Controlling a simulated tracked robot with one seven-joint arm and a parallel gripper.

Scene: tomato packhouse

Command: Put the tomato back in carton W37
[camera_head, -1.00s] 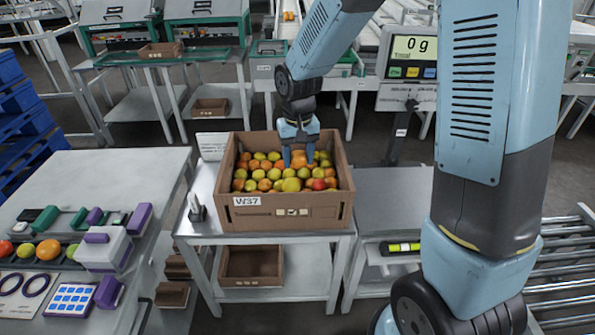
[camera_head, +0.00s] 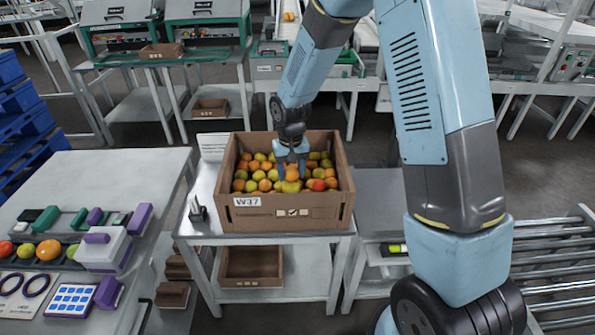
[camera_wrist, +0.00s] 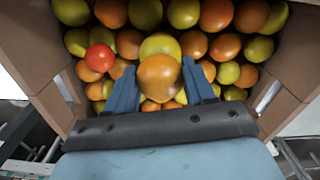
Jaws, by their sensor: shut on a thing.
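Carton W37 (camera_head: 326,217) is an open brown box with a white W37 label on its front, filled with green, yellow, orange and red tomatoes. My gripper (camera_head: 292,171) points down inside its walls, a little right of the middle. It is shut on an orange tomato (camera_wrist: 159,79). In the wrist view the blue fingers (camera_wrist: 161,84) stand either side of that tomato. I cannot tell whether the held tomato touches those below.
The carton stands on a metal table (camera_head: 196,226), with a small upright holder (camera_head: 197,210) to its left. A grey bench (camera_head: 100,175) with sorted tomatoes and instruments is at the left. A roller conveyor (camera_head: 550,270) is at the right.

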